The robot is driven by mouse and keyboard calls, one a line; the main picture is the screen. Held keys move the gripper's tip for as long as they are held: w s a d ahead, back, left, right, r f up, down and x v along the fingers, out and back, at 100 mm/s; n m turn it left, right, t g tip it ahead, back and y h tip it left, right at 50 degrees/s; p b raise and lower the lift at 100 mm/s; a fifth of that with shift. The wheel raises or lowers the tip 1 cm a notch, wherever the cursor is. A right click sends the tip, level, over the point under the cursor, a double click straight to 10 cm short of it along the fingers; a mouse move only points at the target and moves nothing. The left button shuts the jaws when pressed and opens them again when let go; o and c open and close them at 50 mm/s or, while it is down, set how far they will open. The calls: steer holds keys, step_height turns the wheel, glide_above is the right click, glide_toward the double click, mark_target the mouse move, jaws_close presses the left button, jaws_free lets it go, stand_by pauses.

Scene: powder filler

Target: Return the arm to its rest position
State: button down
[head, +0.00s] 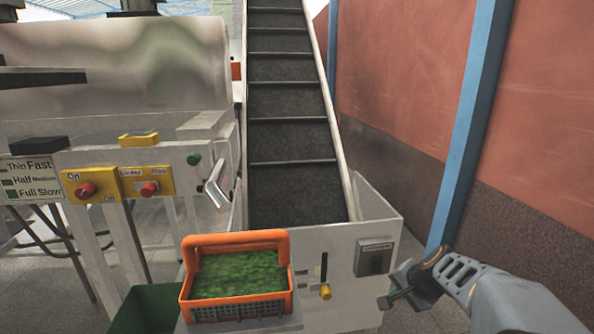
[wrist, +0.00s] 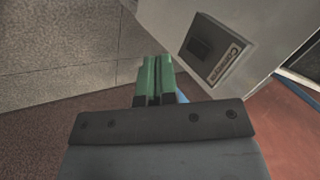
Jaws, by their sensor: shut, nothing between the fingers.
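My gripper (head: 390,300) is at the lower right of the head view, at the end of my grey arm, which comes in from the right edge. It is beside the white conveyor base, to the right of the grey switch box (head: 374,257). In the wrist view, the two green fingers of my gripper (wrist: 156,62) lie close together with nothing between them. The switch box also shows in the wrist view (wrist: 211,50), beyond the fingers and to the right; I cannot tell the exact distance.
An orange crate (head: 187,289) with green contents stands before the conveyor (head: 290,190). A green bin (head: 150,310) is left of it. A yellow control panel (head: 118,184) with red knobs is at the left. A blue post (head: 470,130) and reddish wall (head: 405,80) bound the right side.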

steer(key=s+a+r+n+g+h+p, duration=0.1)
steer(key=s+a+r+n+p, duration=0.3)
steer(key=s+r+p, duration=0.3)
steer(key=s+a+r+n+g+h+p, duration=0.1)
steer(key=s+a+r+n+p, duration=0.4)
steer(key=s+r+p, duration=0.3)
step_height(320, 180, up, 8)
steer(key=n+p, duration=0.1)
steer(key=p, duration=0.3)
steer(key=shift+a+n, duration=0.3)
steer(key=shift+n, duration=0.1)
steer(key=shift+f, duration=0.1)
